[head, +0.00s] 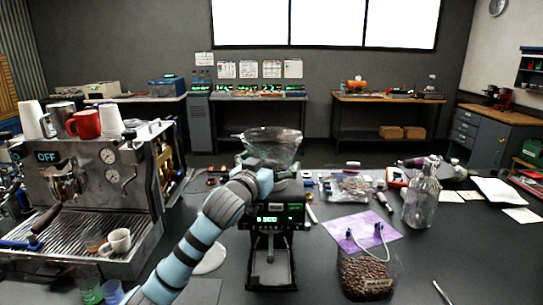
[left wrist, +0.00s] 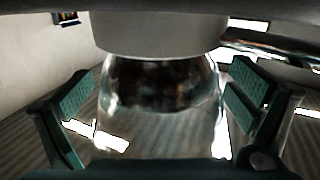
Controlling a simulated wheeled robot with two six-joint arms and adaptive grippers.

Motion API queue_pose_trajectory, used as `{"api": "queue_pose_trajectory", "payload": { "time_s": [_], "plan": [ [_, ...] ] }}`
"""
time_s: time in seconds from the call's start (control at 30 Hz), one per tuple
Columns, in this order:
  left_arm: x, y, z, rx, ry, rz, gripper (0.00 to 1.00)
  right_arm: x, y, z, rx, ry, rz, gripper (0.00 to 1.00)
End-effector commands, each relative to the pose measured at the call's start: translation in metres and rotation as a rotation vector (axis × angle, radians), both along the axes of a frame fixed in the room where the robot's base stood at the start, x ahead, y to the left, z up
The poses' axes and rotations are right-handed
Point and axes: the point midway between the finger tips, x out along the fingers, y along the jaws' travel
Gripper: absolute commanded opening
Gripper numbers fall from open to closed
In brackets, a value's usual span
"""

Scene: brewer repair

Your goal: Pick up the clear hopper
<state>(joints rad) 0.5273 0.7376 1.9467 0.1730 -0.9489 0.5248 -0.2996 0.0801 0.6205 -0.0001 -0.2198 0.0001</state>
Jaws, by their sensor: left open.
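The clear hopper (head: 272,147) sits on top of the dark grinder (head: 270,262) in the middle of the counter. It is see-through and flares toward its top. My left arm reaches up from the bottom of the head view, and its wrist is in front of the hopper's lower part. In the left wrist view my left gripper (left wrist: 158,100) is open, with one green padded finger on each side of a clear rounded body (left wrist: 160,130) below a pale collar. Gaps show between both pads and that body. My right gripper is not in view.
An espresso machine (head: 85,185) with cups on top stands at left. At right are a bean container (head: 367,278), a purple mat (head: 352,226) and a clear bottle (head: 420,200). Tools and a bag of parts lie behind the mat. The front right counter has free room.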

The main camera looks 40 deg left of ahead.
Motion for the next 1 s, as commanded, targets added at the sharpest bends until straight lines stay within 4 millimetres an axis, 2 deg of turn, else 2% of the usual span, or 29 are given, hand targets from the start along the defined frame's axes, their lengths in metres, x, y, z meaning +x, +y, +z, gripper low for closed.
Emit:
{"api": "queue_pose_trajectory", "payload": {
  "time_s": [0.03, 0.33, 0.6, 0.77, 0.87, 1.0],
  "plan": [
    [0.0, 0.0, 0.0, 0.0, 0.0, 0.0, 0.95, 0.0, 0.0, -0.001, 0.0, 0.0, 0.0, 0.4],
    [0.0, 0.0, 0.0, 0.0, -0.001, 0.0, 0.47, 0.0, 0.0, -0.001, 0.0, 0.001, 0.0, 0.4],
    [-0.001, 0.0, 0.002, 0.001, -0.003, 0.0, 0.46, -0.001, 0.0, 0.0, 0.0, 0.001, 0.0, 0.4],
    [0.0, 0.0, 0.017, -0.001, -0.005, 0.001, 0.46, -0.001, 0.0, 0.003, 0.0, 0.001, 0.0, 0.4],
    [-0.001, 0.0, 0.041, -0.001, -0.009, 0.001, 0.46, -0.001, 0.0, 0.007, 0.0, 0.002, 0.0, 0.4],
    [-0.001, 0.0, 0.096, -0.001, -0.012, 0.0, 0.46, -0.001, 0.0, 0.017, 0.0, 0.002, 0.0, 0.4]
  ]
}}
